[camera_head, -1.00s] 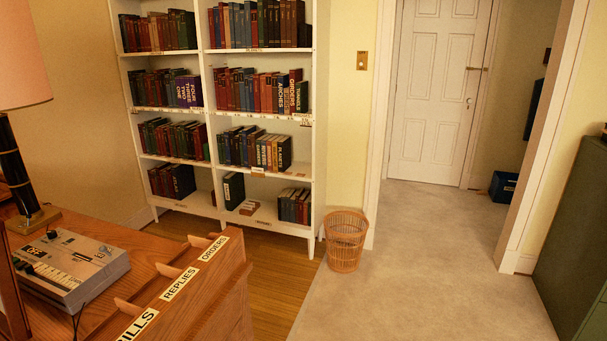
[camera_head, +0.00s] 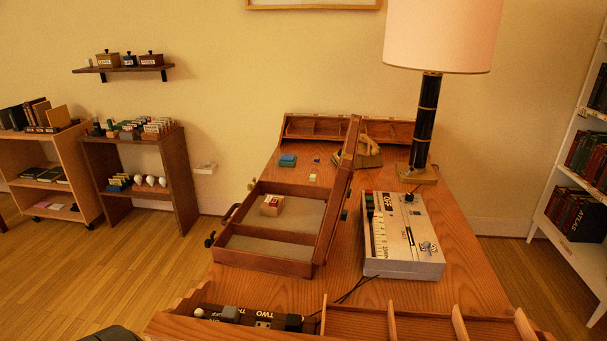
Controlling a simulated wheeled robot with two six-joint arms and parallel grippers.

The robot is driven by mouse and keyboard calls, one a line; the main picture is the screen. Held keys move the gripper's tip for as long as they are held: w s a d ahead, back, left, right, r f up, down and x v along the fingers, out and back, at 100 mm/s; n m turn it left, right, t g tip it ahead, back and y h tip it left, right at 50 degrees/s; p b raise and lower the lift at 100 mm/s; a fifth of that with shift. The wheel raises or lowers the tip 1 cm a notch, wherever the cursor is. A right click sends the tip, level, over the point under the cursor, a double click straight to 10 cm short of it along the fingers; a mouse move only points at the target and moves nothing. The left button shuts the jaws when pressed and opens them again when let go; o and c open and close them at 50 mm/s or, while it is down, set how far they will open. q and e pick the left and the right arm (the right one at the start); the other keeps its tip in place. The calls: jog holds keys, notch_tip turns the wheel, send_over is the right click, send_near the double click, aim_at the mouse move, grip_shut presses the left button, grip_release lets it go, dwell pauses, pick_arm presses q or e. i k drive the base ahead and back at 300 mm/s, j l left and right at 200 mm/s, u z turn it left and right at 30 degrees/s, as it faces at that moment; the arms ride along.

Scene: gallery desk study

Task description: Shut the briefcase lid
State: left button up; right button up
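The briefcase, a brown wooden case (camera_head: 262,263), lies open on the desk in the head view. Its lid (camera_head: 341,195) stands up along the right side of the case, close to upright and seen nearly edge-on. The case has a pale lining and a divider. A small light-brown box (camera_head: 271,205) sits inside the larger compartment. Dark fittings show on the case's left side.
A grey device (camera_head: 402,240) with a cable lies just right of the lid. A lamp (camera_head: 428,120) stands behind it. A slotted organiser (camera_head: 370,325) runs along the near desk edge. Small blue and yellow items lie beyond the case. Open floor (camera_head: 130,270) is at left.

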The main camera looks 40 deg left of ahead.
aim_at(346, 168)
jog(key=i+l+u, duration=0.15)
jog(key=u, duration=0.25)
jog(key=i+l+u, duration=0.25)
jog(key=u, duration=0.15)
jog(key=i+l+u, duration=0.2)
jog(key=u, duration=0.2)
jog(key=i+l+u, duration=0.1)
jog(key=l+u, duration=0.3)
